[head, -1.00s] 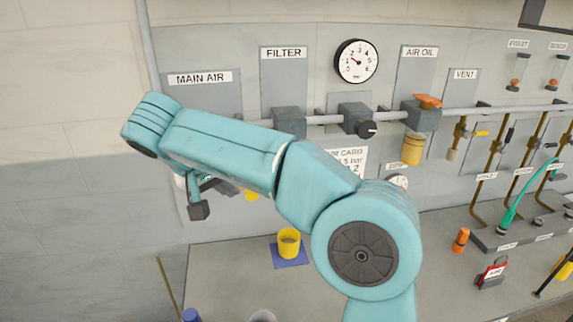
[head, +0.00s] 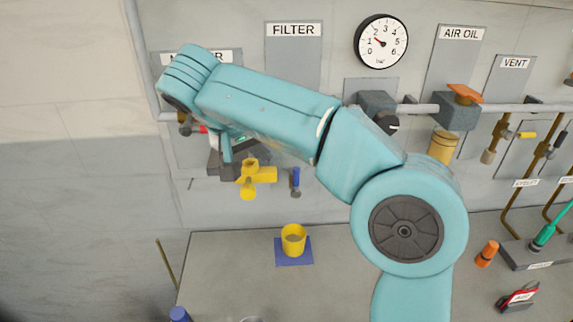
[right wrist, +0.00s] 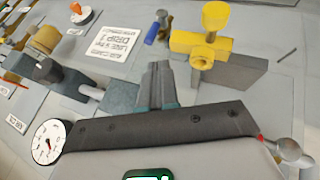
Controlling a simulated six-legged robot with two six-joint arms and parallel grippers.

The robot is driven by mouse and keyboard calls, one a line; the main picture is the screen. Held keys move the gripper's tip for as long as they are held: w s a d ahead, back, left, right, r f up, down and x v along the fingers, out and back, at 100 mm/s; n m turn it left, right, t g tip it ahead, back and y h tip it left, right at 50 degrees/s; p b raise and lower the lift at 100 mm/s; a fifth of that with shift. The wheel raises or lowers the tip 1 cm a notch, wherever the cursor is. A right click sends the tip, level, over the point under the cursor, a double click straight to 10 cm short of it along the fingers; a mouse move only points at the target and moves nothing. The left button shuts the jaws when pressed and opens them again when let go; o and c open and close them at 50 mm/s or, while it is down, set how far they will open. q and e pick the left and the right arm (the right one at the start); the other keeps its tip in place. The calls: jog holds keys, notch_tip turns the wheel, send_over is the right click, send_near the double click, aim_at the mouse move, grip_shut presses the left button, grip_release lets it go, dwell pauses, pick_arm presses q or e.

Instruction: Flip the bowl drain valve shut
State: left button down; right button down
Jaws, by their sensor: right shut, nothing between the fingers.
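A small valve with a blue handle (head: 295,180) sits on the grey panel below the FILTER label, the likely bowl drain valve. It shows in the right wrist view too (right wrist: 152,33), beyond my fingertips. The handle stands roughly upright in the head view. My right gripper (right wrist: 158,70) is shut and empty, apart from the valve. In the head view its wrist is at the left and my forearm hides most of the fingers and the filter body. My left gripper is not in view.
A yellow valve (head: 256,176) stands just left of the blue handle, close to my right gripper. A yellow cup (head: 293,240) stands on a blue mat (head: 283,259) below. A pipe with a dark regulator block (head: 374,103) runs to the right. The bench front is mostly clear.

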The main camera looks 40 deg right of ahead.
send_near(296, 183)
notch_tip(296, 183, down, 3)
jog(key=w+d, duration=0.2)
jog(key=d, duration=0.1)
jog(key=shift+w+f+p, duration=0.1)
jog(key=shift+w+p, duration=0.05)
jog(key=shift+p, duration=0.3)
jog(key=shift+d, duration=0.1)
